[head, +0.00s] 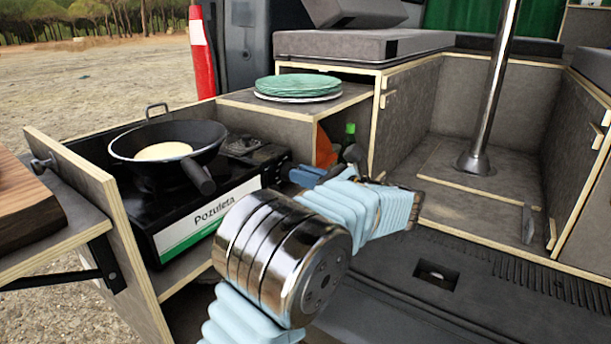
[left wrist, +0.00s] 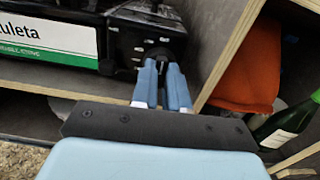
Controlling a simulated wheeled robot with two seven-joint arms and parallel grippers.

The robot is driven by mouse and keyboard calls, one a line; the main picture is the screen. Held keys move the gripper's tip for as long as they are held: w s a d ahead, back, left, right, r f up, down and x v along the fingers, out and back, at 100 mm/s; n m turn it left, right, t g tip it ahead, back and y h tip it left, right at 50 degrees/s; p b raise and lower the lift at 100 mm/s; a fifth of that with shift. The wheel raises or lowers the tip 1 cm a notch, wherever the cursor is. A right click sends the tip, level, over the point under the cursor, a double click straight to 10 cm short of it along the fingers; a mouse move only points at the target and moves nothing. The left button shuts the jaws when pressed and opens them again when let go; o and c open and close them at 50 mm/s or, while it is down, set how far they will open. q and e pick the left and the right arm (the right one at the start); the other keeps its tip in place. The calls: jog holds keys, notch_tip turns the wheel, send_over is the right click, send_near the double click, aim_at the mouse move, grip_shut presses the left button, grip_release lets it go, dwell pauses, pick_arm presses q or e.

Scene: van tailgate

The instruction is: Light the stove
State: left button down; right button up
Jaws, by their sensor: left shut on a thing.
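The black camping stove (head: 210,215) with a white and green "Pozuleta" label stands in the wooden kitchen box. A dark pan (head: 190,135) with something pale and round in it sits on it. My left gripper (head: 298,176) is at the right end of the stove's front. In the left wrist view, its blue fingers (left wrist: 162,75) are close together and shut on the dark stove knob (left wrist: 158,54), mostly hidden between the tips. The stove's label end shows there too (left wrist: 45,38). No flame is visible. My right gripper is not in view.
Green plates (head: 298,86) are stacked on the wooden shelf right of the stove. Below, an orange cloth (left wrist: 245,78) and a green bottle (left wrist: 288,125) stand in a compartment. A wooden divider (left wrist: 228,45) rises close right of my fingers. A wooden board (head: 25,205) lies at left.

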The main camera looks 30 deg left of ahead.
pick_arm(q)
jog(key=shift+n, duration=0.3)
jog(key=shift+s+f+n+b, duration=0.15)
jog(key=shift+n+b, duration=2.2)
jog(key=shift+n, duration=1.5)
jog(key=shift+w+f+n+b, duration=0.15)
jog(key=shift+n+b, duration=2.2)
jog(key=shift+n, duration=1.55)
jog(key=shift+s+f+n+b, duration=0.15)
jog(key=shift+n+b, duration=2.2)
jog(key=shift+n, duration=1.5)
jog(key=c, duration=1.1)
grip_release()
jog(key=shift+r, duration=0.1)
jog(key=shift+c, duration=0.2)
